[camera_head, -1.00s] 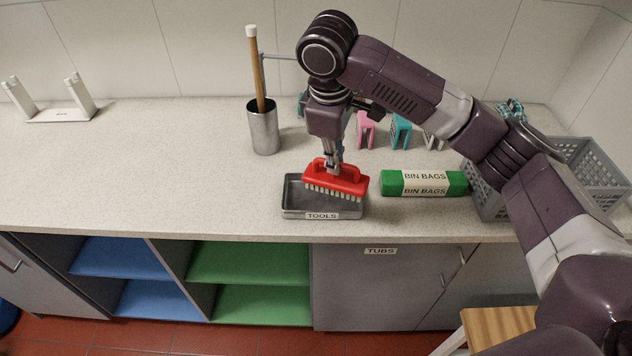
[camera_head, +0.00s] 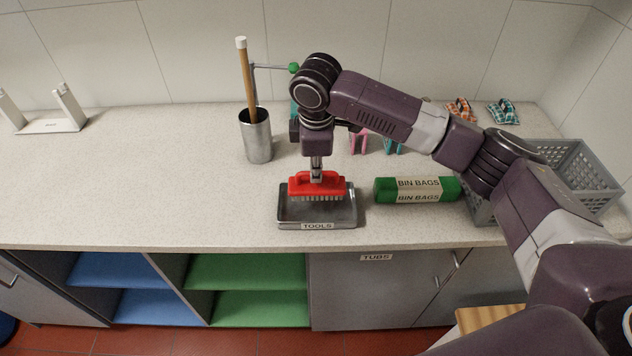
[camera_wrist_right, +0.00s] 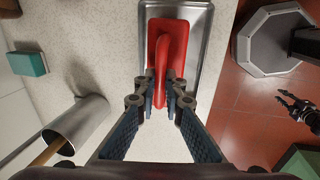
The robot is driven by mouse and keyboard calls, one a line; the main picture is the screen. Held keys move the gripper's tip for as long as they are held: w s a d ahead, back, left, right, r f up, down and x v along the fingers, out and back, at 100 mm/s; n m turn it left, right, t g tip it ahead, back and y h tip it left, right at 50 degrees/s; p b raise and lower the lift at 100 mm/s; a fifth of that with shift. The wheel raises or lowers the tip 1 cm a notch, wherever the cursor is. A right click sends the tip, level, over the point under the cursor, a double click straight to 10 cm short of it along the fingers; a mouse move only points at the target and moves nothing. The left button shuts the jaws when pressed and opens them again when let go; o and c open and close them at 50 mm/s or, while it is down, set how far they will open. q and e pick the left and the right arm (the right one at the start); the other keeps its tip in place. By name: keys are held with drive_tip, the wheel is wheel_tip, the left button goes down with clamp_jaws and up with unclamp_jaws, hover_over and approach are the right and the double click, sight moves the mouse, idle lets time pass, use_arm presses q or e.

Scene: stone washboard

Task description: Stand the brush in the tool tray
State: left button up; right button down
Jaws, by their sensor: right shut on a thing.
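The red brush (camera_head: 317,184) has a looped handle and pale bristles pointing down. It is upright and level over the grey metal tool tray (camera_head: 347,217), labelled TOOLS, on the counter. My right gripper (camera_head: 317,172) is shut on the brush's handle from above. In the right wrist view the brush (camera_wrist_right: 180,35) lies within the tray's outline, and the fingers (camera_wrist_right: 161,92) close around its handle. I cannot tell whether the bristles touch the tray floor.
A metal cup (camera_head: 256,140) with a wooden-handled tool stands left behind the tray. Green bin bags (camera_head: 417,190) lie just right of it. A grey crate (camera_head: 577,170) stands at the far right.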

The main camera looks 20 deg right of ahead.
sight(316, 185)
drive_tip(key=shift+f, duration=0.75)
wheel_tip(316, 185, down, 3)
drive_tip(key=shift+s+f+p, duration=0.1)
drive_tip(key=shift+f+p, duration=0.1)
drive_tip(key=shift+p, duration=0.35)
drive_tip(key=shift+f, duration=0.4)
drive_tip(key=shift+f, duration=0.1)
drive_tip(key=c, duration=2)
unclamp_jaws()
drive_tip(key=r, duration=0.4)
drive_tip(key=s+r+b, duration=0.1)
drive_tip(key=r, duration=0.3)
drive_tip(key=s+r+b, duration=0.1)
drive_tip(key=r, duration=0.3)
drive_tip(key=shift+a, duration=0.35)
